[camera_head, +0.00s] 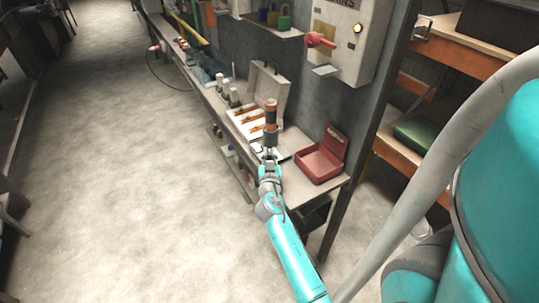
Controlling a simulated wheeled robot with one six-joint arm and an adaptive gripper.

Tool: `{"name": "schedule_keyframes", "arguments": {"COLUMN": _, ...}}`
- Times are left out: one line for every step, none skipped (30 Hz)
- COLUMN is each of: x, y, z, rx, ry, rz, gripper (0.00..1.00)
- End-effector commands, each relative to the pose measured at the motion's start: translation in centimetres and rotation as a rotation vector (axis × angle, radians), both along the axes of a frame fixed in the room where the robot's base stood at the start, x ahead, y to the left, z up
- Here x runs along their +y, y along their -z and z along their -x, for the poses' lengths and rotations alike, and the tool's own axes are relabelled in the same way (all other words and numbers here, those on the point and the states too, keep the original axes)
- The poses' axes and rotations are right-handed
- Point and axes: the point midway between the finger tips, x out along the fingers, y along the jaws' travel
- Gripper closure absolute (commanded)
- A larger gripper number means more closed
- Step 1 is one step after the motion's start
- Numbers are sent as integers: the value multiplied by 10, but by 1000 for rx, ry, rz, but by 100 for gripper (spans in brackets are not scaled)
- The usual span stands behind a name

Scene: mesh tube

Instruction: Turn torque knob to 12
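An upright tool (271,116) with orange and dark bands stands over the bench in the head view. It may carry the torque knob, but no scale or number is readable. My gripper (269,154) is at the front edge of the bench, just below this tool in the picture. It is small and partly merged with the tool's dark lower end, so I cannot tell whether they touch or whether the fingers are open.
An open red box (319,164) is right of my gripper on the narrow bench. An open pale case (245,122) with orange-handled tools lies left. A white wall box (350,38) with a red handle (320,41) is above. The floor at left is clear.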

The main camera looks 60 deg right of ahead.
Motion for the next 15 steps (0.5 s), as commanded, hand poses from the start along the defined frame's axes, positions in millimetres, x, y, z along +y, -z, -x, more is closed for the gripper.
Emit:
{"name": "schedule_keyframes", "arguments": {"x": 0, "y": 0, "z": 0, "rx": 0, "ry": 0, "rz": 0, "gripper": 100}}
{"name": "schedule_keyframes", "arguments": {"x": 0, "y": 0, "z": 0, "rx": 0, "ry": 0, "rz": 0, "gripper": 100}}
{"name": "schedule_keyframes", "arguments": {"x": 0, "y": 0, "z": 0, "rx": 0, "ry": 1, "rz": 0, "gripper": 100}}
{"name": "schedule_keyframes", "arguments": {"x": 0, "y": 0, "z": 0, "rx": 0, "ry": 2, "rz": 0, "gripper": 100}}
{"name": "schedule_keyframes", "arguments": {"x": 0, "y": 0, "z": 0, "rx": -1, "ry": 4, "rz": 0, "gripper": 100}}
{"name": "schedule_keyframes", "arguments": {"x": 1, "y": 0, "z": -1, "rx": -1, "ry": 8, "rz": 0, "gripper": 100}}
{"name": "schedule_keyframes", "arguments": {"x": 1, "y": 0, "z": -1, "rx": -1, "ry": 13, "rz": 0, "gripper": 100}}
{"name": "schedule_keyframes", "arguments": {"x": 1, "y": 0, "z": -1, "rx": 0, "ry": 20, "rz": 0, "gripper": 100}}
{"name": "schedule_keyframes", "arguments": {"x": 1, "y": 0, "z": -2, "rx": 0, "ry": 30, "rz": 0, "gripper": 100}}
{"name": "schedule_keyframes", "arguments": {"x": 1, "y": 0, "z": -2, "rx": -1, "ry": 42, "rz": 0, "gripper": 100}}
{"name": "schedule_keyframes", "arguments": {"x": 1, "y": 0, "z": -2, "rx": 0, "ry": 54, "rz": 1, "gripper": 100}}
{"name": "schedule_keyframes", "arguments": {"x": 1, "y": -1, "z": -3, "rx": -1, "ry": 73, "rz": 0, "gripper": 100}}
{"name": "schedule_keyframes", "arguments": {"x": 2, "y": -1, "z": -3, "rx": 0, "ry": 88, "rz": 1, "gripper": 100}}
{"name": "schedule_keyframes", "arguments": {"x": 2, "y": -1, "z": -4, "rx": 0, "ry": 106, "rz": 1, "gripper": 100}}
{"name": "schedule_keyframes", "arguments": {"x": 2, "y": -1, "z": -4, "rx": 0, "ry": 132, "rz": 1, "gripper": 100}}
